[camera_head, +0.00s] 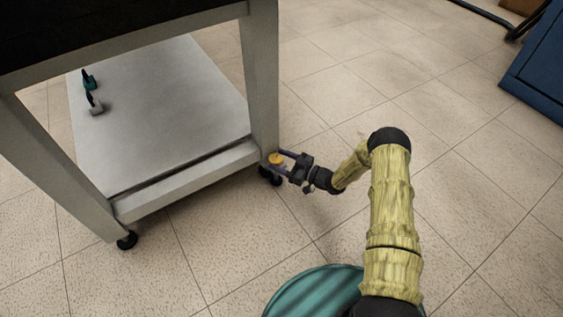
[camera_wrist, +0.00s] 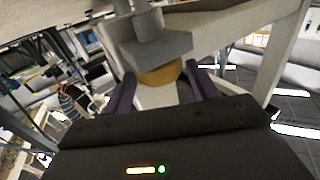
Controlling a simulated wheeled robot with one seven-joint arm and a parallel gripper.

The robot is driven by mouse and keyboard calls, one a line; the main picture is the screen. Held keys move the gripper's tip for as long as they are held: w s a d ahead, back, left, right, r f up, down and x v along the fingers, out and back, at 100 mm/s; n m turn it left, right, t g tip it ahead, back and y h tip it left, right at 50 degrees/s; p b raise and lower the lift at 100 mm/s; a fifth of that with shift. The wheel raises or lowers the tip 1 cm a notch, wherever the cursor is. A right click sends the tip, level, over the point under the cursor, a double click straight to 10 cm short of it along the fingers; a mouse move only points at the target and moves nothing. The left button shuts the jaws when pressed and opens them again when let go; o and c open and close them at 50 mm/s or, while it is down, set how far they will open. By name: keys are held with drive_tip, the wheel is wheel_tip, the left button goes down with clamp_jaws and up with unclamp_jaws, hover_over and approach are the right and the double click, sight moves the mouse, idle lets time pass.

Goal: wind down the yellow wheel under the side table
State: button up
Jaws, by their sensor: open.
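The side table (camera_head: 262,75) is grey with a lower shelf, and it stands on casters at its leg ends. The yellow wheel (camera_head: 275,159) is at the bottom of its near right leg, above the black caster (camera_head: 270,177). My gripper (camera_head: 281,161) reaches in from the right at the wheel's height. In the wrist view the yellow wheel (camera_wrist: 160,74) lies between the two purple fingers of my gripper (camera_wrist: 158,82), one on each side. The fingers are open; whether either touches the wheel I cannot tell.
The lower shelf (camera_head: 170,110) carries two small objects, one teal and black (camera_head: 88,79) and one grey and black (camera_head: 95,102). Another caster (camera_head: 126,240) is under the left leg. A blue cabinet (camera_head: 540,75) stands at the far right. The tiled floor between is clear.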

drive_tip(key=c, duration=0.7)
drive_tip(key=shift+s+r+m+t+h+p, duration=0.15)
drive_tip(key=shift+m+t+h+p, duration=0.2)
drive_tip(key=shift+t+p, duration=0.35)
drive_tip(key=m+t+p, duration=0.1)
drive_tip(key=m+h+p, duration=0.1)
drive_tip(key=p, duration=0.1)
drive_tip(key=shift+s+a+r+t, duration=0.1)
drive_tip(key=shift+s+t, duration=0.1)
drive_tip(key=shift+t, duration=0.2)
drive_tip(key=m+t+h+p, duration=0.2)
drive_tip(key=h+p, duration=0.1)
drive_tip(key=m+t+h+p, duration=0.1)
drive_tip(key=p, duration=0.1)
drive_tip(key=shift+s+a+t+h, duration=0.25)
drive_tip(key=shift+s+a+t, duration=0.05)
drive_tip(key=shift+t, duration=0.1)
drive_tip(key=m+h+p, duration=0.1)
drive_tip(key=m+t+h+p, duration=0.1)
drive_tip(key=h, duration=0.1)
drive_tip(key=m+t+h+p, duration=0.1)
drive_tip(key=shift+s+a+m+h, duration=0.15)
drive_tip(key=shift+a+m+h, duration=0.2)
drive_tip(key=shift+h, duration=0.05)
drive_tip(key=shift+a+f+m+t+h+p, duration=0.15)
drive_tip(key=shift+m+t+h+p, duration=0.25)
drive_tip(key=shift+m+h, duration=0.6)
drive_tip(key=shift+a+f+m+t+h+p, duration=0.15)
drive_tip(key=shift+m+h+p, duration=0.4)
drive_tip(key=shift+h, duration=0.85)
